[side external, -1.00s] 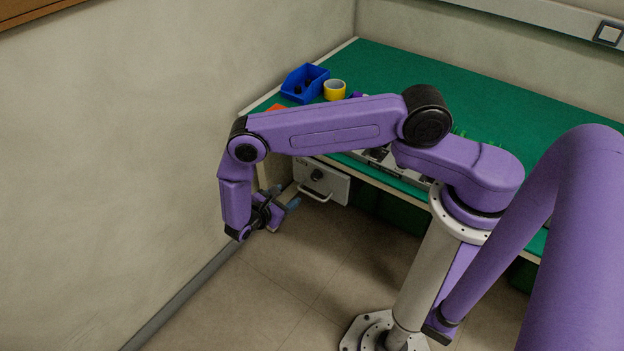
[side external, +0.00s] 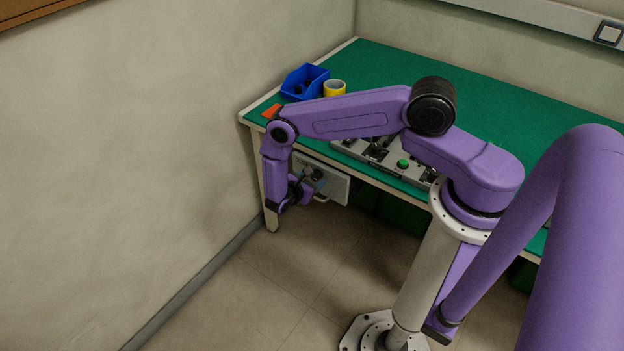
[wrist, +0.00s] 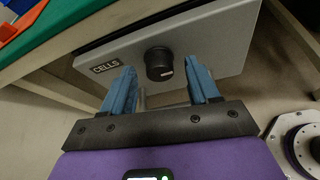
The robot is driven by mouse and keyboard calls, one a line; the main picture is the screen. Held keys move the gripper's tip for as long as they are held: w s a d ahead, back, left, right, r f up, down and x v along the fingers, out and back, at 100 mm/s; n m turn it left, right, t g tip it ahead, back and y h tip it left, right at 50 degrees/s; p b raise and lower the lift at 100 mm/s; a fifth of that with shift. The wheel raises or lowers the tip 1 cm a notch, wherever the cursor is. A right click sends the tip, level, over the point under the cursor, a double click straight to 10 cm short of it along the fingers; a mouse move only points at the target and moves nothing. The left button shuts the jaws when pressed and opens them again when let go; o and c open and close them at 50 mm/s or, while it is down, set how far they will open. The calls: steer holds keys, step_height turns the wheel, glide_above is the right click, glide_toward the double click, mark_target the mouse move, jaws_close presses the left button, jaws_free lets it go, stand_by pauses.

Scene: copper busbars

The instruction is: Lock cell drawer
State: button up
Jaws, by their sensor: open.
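The cell drawer has a light grey front (wrist: 215,38) with a "CELLS" label at its left. It hangs under the bench at its left end in the side external view (side external: 339,190). A round black knob (wrist: 159,64) with a pale mark on its right side sits on the drawer front. My gripper (wrist: 160,82) is open, with blue fingers apart on either side of the knob in the wrist view and no visible contact. The drawer handle is partly hidden behind my gripper. In the side external view my gripper (side external: 309,186) is close in front of the drawer.
The green bench top (side external: 480,95) carries a blue bin (side external: 304,82), a yellow tape roll (side external: 334,88), an orange item (side external: 271,111) and a grey fixture with a green button (side external: 403,163). A wall stands close at the left. The floor before the drawer is clear.

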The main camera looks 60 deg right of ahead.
steer(key=shift+d+f, duration=0.15)
steer(key=shift+d, duration=0.1)
steer(key=c, duration=1)
steer(key=shift+c, duration=0.2)
steer(key=n+g, duration=0.3)
steer(key=n, duration=0.1)
steer(key=shift+w, duration=0.2)
steer(key=shift+w+n+g+h, duration=0.1)
steer(key=shift+n+g+h, duration=0.2)
steer(key=shift+n+g, duration=0.95)
steer(key=shift+n, duration=0.45)
